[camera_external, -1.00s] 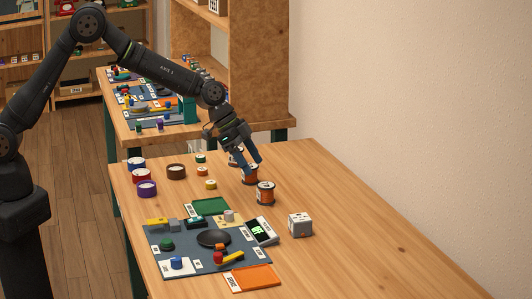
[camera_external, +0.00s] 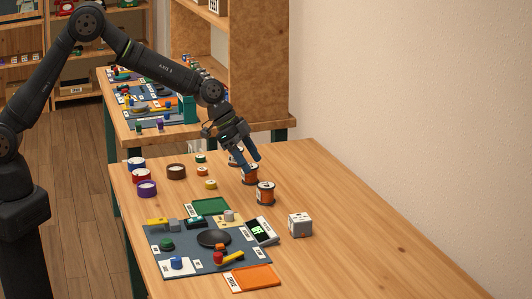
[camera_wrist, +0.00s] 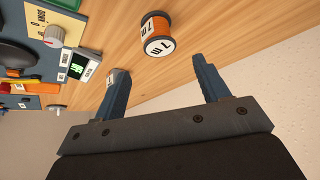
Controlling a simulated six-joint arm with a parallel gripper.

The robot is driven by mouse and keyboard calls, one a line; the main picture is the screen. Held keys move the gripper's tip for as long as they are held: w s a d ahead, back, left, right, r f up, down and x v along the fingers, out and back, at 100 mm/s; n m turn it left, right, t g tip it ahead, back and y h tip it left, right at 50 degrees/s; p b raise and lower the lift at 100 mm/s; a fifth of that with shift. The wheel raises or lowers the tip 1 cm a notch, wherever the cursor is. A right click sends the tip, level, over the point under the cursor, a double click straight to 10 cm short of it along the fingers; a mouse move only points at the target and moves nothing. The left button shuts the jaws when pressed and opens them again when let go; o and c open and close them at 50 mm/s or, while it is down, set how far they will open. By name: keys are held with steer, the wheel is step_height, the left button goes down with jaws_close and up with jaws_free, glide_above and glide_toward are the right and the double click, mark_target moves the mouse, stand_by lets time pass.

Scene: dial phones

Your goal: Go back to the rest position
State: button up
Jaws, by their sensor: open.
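My gripper (camera_external: 250,160) is open over the far part of the wooden table, fingers pointing down at an orange and black spool (camera_external: 250,176). In the external view its fingers partly cover that spool, and whether they touch it is unclear. In the wrist view the two blue fingers (camera_wrist: 161,72) are spread with nothing between their tips. One orange spool with a white labelled end (camera_wrist: 157,36) shows beyond them. A second orange spool (camera_external: 265,193) stands nearer the camera.
A grey board (camera_external: 188,241) with a black dial, switches and a lit display (camera_external: 262,231) lies at the front left. A white cube (camera_external: 300,225) stands right of it. Coloured tape rolls (camera_external: 147,188) sit at the left edge. The table's right side is clear.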

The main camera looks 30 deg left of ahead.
mark_target(269, 185)
steer(key=x, duration=0.9)
steer(key=shift+f, duration=0.4)
steer(key=shift+r, duration=1.25)
steer(key=shift+f, duration=0.1)
